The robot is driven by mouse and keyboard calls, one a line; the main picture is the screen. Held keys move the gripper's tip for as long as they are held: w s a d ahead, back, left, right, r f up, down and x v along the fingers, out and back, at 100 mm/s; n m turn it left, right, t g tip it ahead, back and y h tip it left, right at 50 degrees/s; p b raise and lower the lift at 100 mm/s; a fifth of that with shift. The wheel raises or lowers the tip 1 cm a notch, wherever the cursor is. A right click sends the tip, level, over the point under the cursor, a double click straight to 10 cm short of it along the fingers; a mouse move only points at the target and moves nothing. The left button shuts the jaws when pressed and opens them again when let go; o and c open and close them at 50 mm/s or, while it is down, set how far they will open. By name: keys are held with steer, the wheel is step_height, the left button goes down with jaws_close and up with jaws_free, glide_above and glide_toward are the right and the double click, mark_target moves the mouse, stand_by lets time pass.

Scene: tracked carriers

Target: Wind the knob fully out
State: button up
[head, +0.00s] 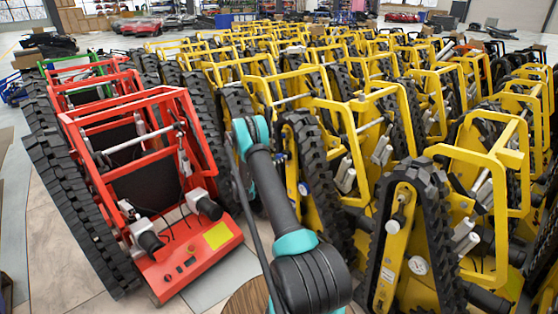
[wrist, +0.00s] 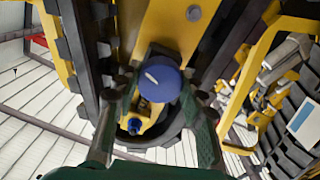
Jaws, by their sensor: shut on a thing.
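The blue knob (wrist: 160,82) shows in the middle of the wrist view, with a white line across its face. It sits at the rounded end of a yellow carrier side plate, framed by black track. My gripper (wrist: 161,88) has one finger on each side of the knob and is shut on it. A yellow fitting with a small blue part (wrist: 138,122) shows just below the knob. In the head view my arm reaches in among the yellow carriers, and my gripper is hidden there. A small blue spot (head: 303,188) shows right of my arm; I cannot tell if it is this knob.
A red tracked carrier (head: 190,262) stands left of my arm, with a green-framed one (head: 78,68) farther back. Yellow carriers (head: 480,155) stand packed close together to the right. Open tiled floor (head: 55,275) shows at the lower left.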

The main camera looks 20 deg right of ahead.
steer(key=n, duration=1.2)
steer(key=shift+a, duration=0.1)
steer(key=n, duration=0.6)
steer(key=shift+f, duration=0.1)
steer(key=n, duration=1.2)
steer(key=shift+n, duration=0.3)
steer(key=n, duration=1.1)
steer(key=shift+s, duration=0.1)
steer(key=n, duration=0.5)
steer(key=shift+n, duration=0.4)
